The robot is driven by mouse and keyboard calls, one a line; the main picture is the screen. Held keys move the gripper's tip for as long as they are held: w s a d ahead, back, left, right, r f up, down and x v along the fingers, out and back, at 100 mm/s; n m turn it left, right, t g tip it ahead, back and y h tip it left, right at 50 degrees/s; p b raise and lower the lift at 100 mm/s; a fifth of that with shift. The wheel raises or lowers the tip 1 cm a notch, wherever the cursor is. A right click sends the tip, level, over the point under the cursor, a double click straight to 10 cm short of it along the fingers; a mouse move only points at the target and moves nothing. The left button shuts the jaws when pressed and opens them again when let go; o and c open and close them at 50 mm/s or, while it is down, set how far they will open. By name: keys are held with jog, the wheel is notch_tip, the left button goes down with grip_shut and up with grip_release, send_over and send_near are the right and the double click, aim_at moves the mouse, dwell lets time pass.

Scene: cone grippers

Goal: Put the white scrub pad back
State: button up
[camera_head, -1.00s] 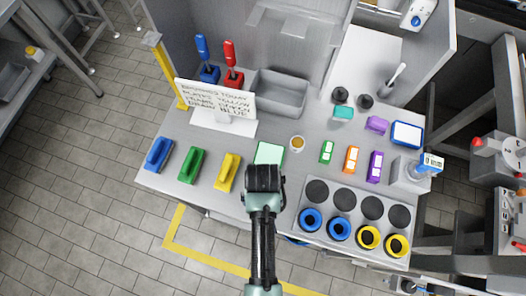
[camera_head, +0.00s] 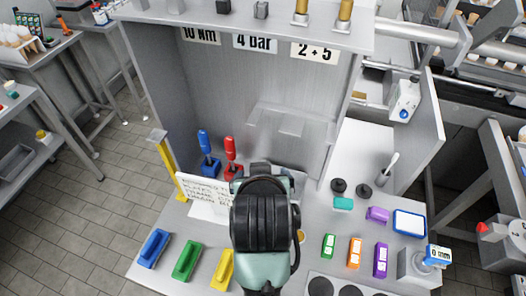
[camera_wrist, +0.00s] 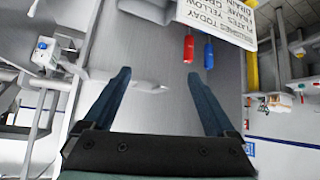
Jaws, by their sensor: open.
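My gripper (camera_wrist: 160,74) is open and empty in the wrist view, with two dark blue fingers wide apart and bare grey surface between them. In the head view my dark wrist covers the middle of the bench, and the fingertips cannot be made out. No plain white scrub pad can be told for sure. A flat white pad-like thing with a blue rim (camera_head: 409,223) lies at the right of the bench. Yellow (camera_head: 222,270), green (camera_head: 187,260) and blue (camera_head: 154,247) blocks lie at the left.
A sign (camera_head: 205,192) and blue (camera_head: 208,167) and red (camera_head: 231,170) handled tools stand behind. Small green (camera_head: 328,246), orange (camera_head: 354,252) and purple (camera_head: 380,259) blocks lie right of my arm. A yellow post (camera_head: 168,168) rises at the left edge. A cabinet shelf overhangs the back.

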jog(key=w+r+t, duration=0.2)
jog(key=r+t, duration=0.2)
jog(key=r, duration=0.8)
jog(key=w+r+t, duration=0.2)
jog(key=r+t, duration=0.2)
jog(key=r, duration=0.8)
jog(key=s+r+t, duration=0.5)
jog(key=s+r, duration=0.1)
jog(key=r, duration=0.6)
jog(key=s+r+t, duration=0.5)
jog(key=s+r, duration=0.1)
jog(key=r, duration=0.6)
jog(key=shift+r+m, duration=0.3)
jog(key=shift+r, duration=0.1)
jog(key=shift+d, duration=0.1)
notch_tip(320, 180, down, 6)
jog(key=b, duration=0.5)
jog(key=shift+r+b, duration=0.1)
jog(key=shift+b, duration=0.25)
